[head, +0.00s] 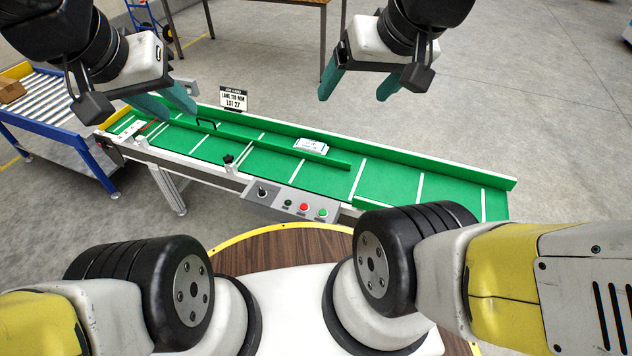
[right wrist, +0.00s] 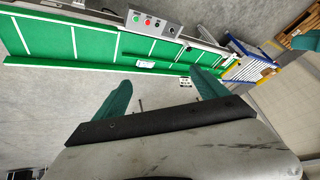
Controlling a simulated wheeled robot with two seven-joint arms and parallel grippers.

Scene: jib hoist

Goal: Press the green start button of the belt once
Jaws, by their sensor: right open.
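The grey control panel (head: 275,200) is fixed on the near side of the green conveyor belt (head: 380,182). The green button (head: 322,212) is at its right end, beside a red button (head: 304,207), a small dark button (head: 288,203) and a black lever (head: 262,190). In the right wrist view the green button (right wrist: 136,18) is at the panel's left end. My right gripper (head: 360,90) is open and empty, above the belt's far side, apart from the panel. My left gripper (head: 178,108) is over the belt's left part; its finger gap is unclear.
A white-labelled item (head: 311,146) is on the belt, by a green guide rail. A lane sign (head: 233,98) stands at the far edge. A roller conveyor (head: 45,95) with a cardboard box (head: 10,90) is at the left. A wooden table (head: 260,2) stands behind.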

